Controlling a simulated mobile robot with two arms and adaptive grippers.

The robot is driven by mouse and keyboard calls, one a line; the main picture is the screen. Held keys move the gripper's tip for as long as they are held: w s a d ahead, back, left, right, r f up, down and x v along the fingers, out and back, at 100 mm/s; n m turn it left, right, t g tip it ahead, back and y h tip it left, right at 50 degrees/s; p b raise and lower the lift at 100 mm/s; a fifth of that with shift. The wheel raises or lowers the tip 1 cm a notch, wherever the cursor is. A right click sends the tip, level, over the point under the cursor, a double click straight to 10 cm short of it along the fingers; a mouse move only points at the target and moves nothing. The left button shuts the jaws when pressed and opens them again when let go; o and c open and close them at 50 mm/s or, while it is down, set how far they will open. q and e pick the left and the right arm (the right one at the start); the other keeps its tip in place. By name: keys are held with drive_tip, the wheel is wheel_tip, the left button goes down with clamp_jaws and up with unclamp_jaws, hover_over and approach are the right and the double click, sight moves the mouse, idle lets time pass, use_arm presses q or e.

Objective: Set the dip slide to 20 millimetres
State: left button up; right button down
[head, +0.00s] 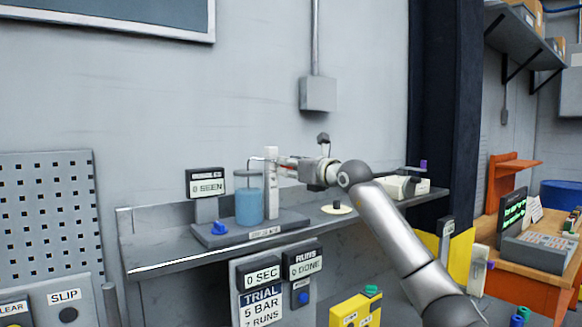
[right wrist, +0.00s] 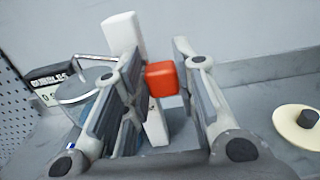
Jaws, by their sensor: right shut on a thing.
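The dip rig stands on a grey wall shelf, with a clear tank of blue water (head: 249,206) and a white upright post (head: 271,184) beside it. The post also shows in the right wrist view (right wrist: 124,36). A red block (right wrist: 162,78), apparently the dip slide's grip, is at the post. My right gripper (head: 284,163) reaches it from the right and is shut on the block, between its fingers in the right wrist view. A thin bent rod (head: 256,159) hangs over the tank. No millimetre scale is readable. My left gripper is out of view.
A "BUBBLES" display (head: 206,182) reading "0 SEEN" stands left of the tank. A blue knob (head: 220,227) sits on the base plate (head: 265,233). A cream disc with a dark knob (head: 337,208) lies right of the rig. Signs hang below the shelf.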

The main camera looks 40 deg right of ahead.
drive_tip(key=c, duration=1.2)
unclamp_jaws()
drive_tip(key=shift+o, duration=0.2)
drive_tip(key=s+a, duration=0.1)
drive_tip(key=s, duration=1.1)
drive_tip(key=shift+a, duration=0.15)
drive_tip(key=shift+r, duration=0.1)
